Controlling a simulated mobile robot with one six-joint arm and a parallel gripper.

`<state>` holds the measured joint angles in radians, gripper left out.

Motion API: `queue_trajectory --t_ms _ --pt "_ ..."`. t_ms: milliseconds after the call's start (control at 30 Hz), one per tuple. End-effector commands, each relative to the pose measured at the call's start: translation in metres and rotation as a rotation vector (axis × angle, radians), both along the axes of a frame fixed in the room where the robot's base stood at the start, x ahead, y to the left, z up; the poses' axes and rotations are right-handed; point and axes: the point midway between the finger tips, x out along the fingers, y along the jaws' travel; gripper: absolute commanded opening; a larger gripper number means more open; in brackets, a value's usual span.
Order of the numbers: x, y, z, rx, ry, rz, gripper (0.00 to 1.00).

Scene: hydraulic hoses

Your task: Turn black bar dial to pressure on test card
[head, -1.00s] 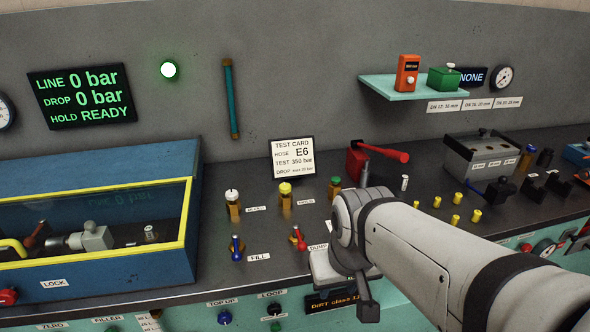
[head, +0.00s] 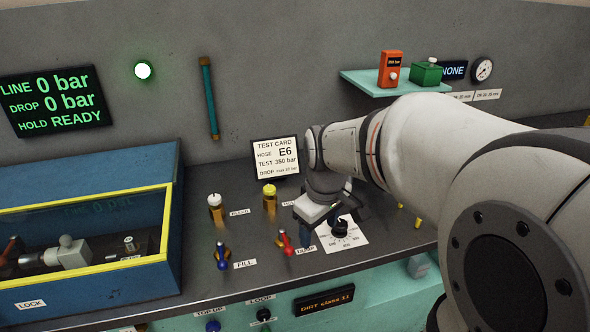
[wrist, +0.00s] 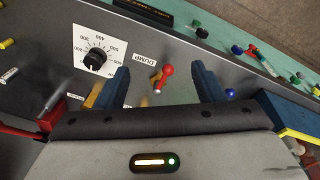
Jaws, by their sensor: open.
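The black bar dial (head: 340,229) is a round knob on a white scale plate (head: 352,242) on the dark bench top. It also shows in the wrist view (wrist: 96,59), left of my left finger; its exact setting is too small to read. The test card (head: 277,160) stands behind it and reads hose E6, test 350 bar, drop max 20 bar. My gripper (head: 314,226) is open and empty, just left of the dial in the head view. In the wrist view its blue fingers (wrist: 163,84) are apart, with the red DUMP lever (wrist: 167,70) showing beyond them.
The FILL lever (head: 222,256) and two capped brass valves (head: 270,198) stand left of my gripper. A blue box (head: 90,285) with a yellow-framed window is farther left. The wall display (head: 56,101) reads line 0 bar, drop 0 bar, hold READY.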

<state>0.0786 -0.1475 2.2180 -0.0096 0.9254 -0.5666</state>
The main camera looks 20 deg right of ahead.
Motion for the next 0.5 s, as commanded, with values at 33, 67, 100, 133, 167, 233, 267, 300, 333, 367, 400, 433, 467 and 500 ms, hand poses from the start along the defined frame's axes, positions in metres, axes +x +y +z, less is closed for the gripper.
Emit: queue_trajectory --t_ms 33,67,100,133,167,233,267,300,333,367,400,433,467,500 --pt "0.021 -0.012 -0.001 -0.011 0.023 0.072 0.62" --pt "0.032 -0.018 -0.003 -0.017 0.034 0.125 0.62" --pt "0.047 -0.028 -0.006 -0.024 0.047 0.196 0.62" --pt "0.058 -0.035 -0.009 -0.03 0.056 0.249 0.62" --pt "0.069 -0.042 -0.013 -0.033 0.066 0.302 0.62" --pt "0.092 -0.059 -0.023 -0.04 0.088 0.422 0.62" --pt "0.1 -0.067 -0.027 -0.042 0.096 0.47 0.62" --pt "0.111 -0.076 -0.034 -0.044 0.107 0.531 0.62" --pt "0.118 -0.082 -0.039 -0.044 0.113 0.575 0.62" --pt "0.125 -0.088 -0.043 -0.045 0.119 0.616 0.62" --pt "0.132 -0.096 -0.05 -0.045 0.126 0.665 0.62" --pt "0.137 -0.101 -0.054 -0.044 0.129 0.698 0.62" --pt "0.141 -0.106 -0.058 -0.043 0.134 0.726 0.62" --pt "0.146 -0.111 -0.062 -0.043 0.137 0.761 0.62"
